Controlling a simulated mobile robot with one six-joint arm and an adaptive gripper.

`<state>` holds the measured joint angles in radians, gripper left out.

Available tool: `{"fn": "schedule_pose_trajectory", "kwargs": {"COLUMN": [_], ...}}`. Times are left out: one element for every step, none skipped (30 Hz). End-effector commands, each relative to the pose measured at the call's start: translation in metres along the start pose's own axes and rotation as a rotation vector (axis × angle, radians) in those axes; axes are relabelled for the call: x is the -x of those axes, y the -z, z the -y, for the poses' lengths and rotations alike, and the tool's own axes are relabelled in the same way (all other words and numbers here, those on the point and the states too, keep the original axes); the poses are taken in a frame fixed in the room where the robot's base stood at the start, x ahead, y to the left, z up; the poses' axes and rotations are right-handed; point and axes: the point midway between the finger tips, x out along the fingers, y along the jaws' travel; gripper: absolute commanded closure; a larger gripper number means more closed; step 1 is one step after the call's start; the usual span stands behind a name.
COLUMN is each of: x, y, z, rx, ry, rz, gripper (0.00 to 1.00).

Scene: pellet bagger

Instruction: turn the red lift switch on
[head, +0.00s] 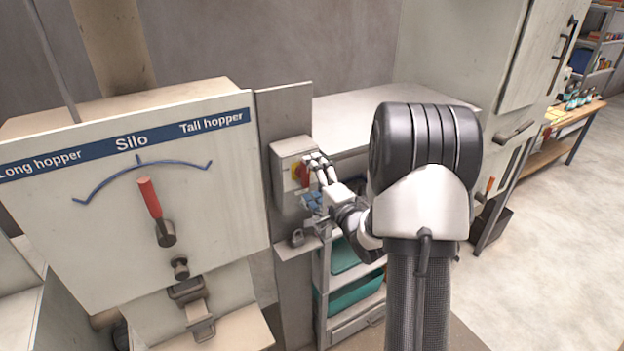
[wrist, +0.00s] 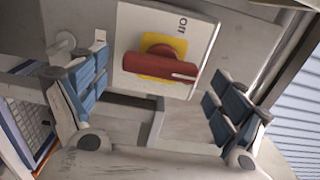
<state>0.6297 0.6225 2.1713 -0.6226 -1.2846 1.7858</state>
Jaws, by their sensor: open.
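The red lift switch (wrist: 155,68) is a red handle on a yellow plate, on the face of a pale box (wrist: 200,40). In the head view the switch (head: 297,173) is partly hidden behind my finger, on a grey box (head: 289,150) fixed to a post. My gripper (head: 315,182) is open in front of the box. In the wrist view my gripper (wrist: 158,88) has its blue-padded fingers on either side of the handle, apart from it.
A padlock (head: 297,237) sits on a small ledge below the box. The silo panel (head: 110,230) with its red-handled lever (head: 150,198) stands to the left. A pale countertop (head: 355,110) and a shelf with teal bins (head: 350,290) lie behind my arm.

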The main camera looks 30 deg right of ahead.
Motion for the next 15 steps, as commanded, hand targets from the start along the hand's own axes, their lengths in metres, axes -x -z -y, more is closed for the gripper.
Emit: {"fn": "schedule_pose_trajectory", "kwargs": {"x": [0.004,0.007,0.012,0.017,0.022,0.03,0.037,0.044,0.052,0.059,0.066,0.074,0.08,0.086,0.093], "y": [0.001,0.001,0.001,0.001,0.001,0.002,0.002,0.002,0.001,0.002,0.002,0.001,0.002,0.002,0.002], "z": [0.0,0.0,0.0,0.0,0.0,0.0,0.0,0.0,0.0,0.0,0.0,0.0,0.0,0.0,0.0], "rx": [0.0,0.0,0.0,-0.001,-0.002,-0.002,-0.002,-0.002,-0.002,-0.002,-0.002,-0.002,-0.002,-0.001,-0.002], "ry": [0.0,0.0,-0.001,-0.001,-0.002,-0.001,-0.002,-0.002,-0.001,-0.003,-0.001,-0.001,-0.002,-0.001,-0.002], "rz": [-0.001,-0.002,-0.002,-0.003,-0.004,-0.004,-0.004,-0.005,-0.005,-0.005,-0.006,-0.005,-0.006,-0.005,-0.005], "gripper": [0.1,0.1,0.1,0.1,0.1,0.1,0.1,0.1,0.1,0.1,0.1,0.1,0.1,0.1,0.1]}}
